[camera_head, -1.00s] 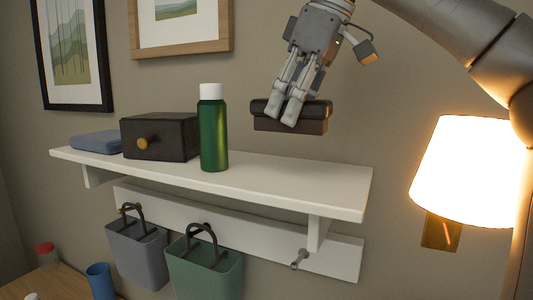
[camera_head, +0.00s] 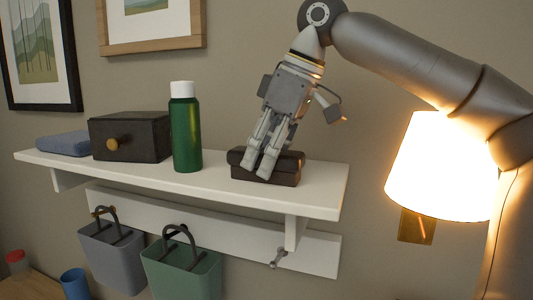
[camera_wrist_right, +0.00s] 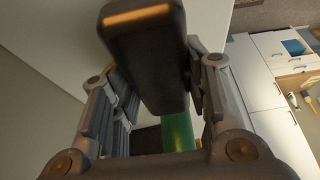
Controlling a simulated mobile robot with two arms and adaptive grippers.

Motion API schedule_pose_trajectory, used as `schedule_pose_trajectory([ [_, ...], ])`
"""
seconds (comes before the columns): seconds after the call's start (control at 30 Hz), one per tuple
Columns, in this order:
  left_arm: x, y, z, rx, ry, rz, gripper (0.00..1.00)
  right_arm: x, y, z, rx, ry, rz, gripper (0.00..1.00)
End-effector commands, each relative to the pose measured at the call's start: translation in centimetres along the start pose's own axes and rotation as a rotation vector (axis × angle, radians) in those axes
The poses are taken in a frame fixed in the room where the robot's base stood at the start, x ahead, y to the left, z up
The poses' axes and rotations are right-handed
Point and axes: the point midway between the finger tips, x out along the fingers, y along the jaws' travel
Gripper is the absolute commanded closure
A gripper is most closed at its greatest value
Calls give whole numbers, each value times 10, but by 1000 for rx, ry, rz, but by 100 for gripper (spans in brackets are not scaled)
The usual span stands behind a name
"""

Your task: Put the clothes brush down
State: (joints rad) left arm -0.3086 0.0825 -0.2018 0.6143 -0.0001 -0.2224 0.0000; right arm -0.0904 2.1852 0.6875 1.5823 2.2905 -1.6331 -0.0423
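The clothes brush (camera_head: 286,168) is a dark brown block with a black upper part. It is level at the right part of the white wall shelf (camera_head: 318,190), at or very close to its top; I cannot tell whether it bears fully on it. My right gripper (camera_head: 260,166) comes down from above, tilted, with its fingers closed about the brush. In the right wrist view the brush (camera_wrist_right: 145,55) lies between the two fingers (camera_wrist_right: 160,100). My left gripper is not in view.
Left of the brush on the shelf stand a green bottle (camera_head: 186,130) with white cap, a dark box (camera_head: 145,138) with a knob and a folded blue cloth (camera_head: 65,143). Grey (camera_head: 112,262) and green (camera_head: 182,275) baskets hang below. A lit lamp (camera_head: 440,165) is at right.

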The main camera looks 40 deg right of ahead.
Motion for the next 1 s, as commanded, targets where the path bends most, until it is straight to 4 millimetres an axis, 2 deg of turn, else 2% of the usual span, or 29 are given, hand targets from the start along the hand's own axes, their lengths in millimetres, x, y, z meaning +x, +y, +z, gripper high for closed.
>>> schedule_pose_trajectory([
  [0.03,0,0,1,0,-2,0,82,0,0,0,0,-1,0,51],
  [0.17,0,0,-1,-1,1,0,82,0,0,0,0,-2,0,36],
  [0.57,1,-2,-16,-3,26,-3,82,-5,0,0,1,-1,2,36],
  [0.67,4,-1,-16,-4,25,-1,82,-17,0,0,2,1,2,36],
  [1.0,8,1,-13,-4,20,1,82,-84,0,-1,1,1,2,36],
])
